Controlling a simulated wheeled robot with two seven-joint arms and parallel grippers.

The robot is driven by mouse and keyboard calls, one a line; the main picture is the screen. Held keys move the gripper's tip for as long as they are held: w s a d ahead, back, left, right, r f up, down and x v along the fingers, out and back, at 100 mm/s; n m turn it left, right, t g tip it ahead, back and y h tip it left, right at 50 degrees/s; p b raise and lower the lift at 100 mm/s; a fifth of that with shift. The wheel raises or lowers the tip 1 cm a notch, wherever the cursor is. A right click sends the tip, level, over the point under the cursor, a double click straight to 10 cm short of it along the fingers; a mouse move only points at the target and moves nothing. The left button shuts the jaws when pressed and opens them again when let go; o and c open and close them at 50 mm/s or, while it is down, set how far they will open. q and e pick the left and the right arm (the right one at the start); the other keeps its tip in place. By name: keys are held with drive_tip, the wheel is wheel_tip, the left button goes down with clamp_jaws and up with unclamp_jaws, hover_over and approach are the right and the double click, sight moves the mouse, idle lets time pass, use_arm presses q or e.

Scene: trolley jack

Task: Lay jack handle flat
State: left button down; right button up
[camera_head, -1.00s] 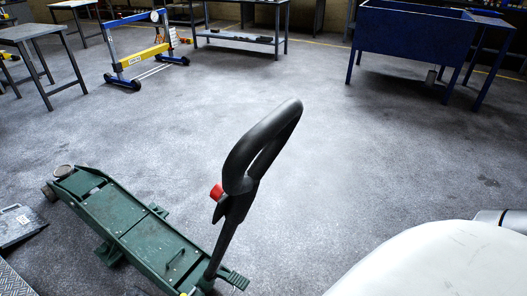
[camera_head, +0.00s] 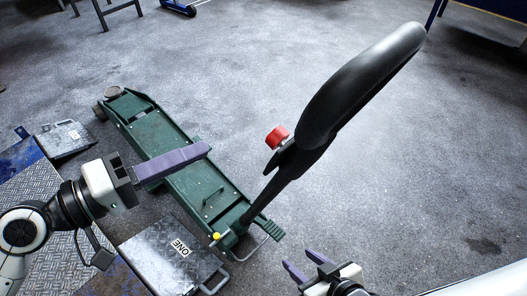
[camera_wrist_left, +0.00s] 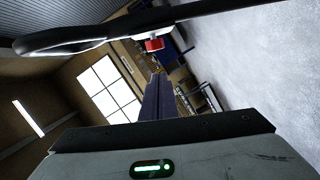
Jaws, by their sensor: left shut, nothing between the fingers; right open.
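The jack handle (camera_head: 290,170) is a black bar with a large loop grip (camera_head: 362,75) and a red knob (camera_head: 277,136). It stands tilted up from the near end of the green trolley jack (camera_head: 165,150), leaning to the upper right. My left gripper (camera_head: 206,150) is shut and empty, its purple fingers in front of the jack body, left of the handle and apart from it. In the left wrist view the handle (camera_wrist_left: 215,8) crosses the top, beyond the shut fingers (camera_wrist_left: 160,98). My right gripper (camera_head: 303,262) is open and empty at the bottom, right of the handle's base.
Metal ramp plates (camera_head: 172,250) lie left of the jack, with another dark plate (camera_head: 65,138) farther back. A pale rounded surface (camera_head: 485,284) fills the bottom right corner. The grey floor (camera_head: 440,170) right of the handle is clear.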

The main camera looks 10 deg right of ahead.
use_arm(q)
drive_tip(key=s+d+r+g+h+p, duration=0.1)
drive_tip(key=d+p, duration=0.1)
drive_tip(key=d, duration=1)
drive_tip(key=shift+s, duration=0.25)
use_arm(e)
drive_tip(key=shift+w+r, duration=0.15)
drive_tip(key=shift+r, duration=0.65)
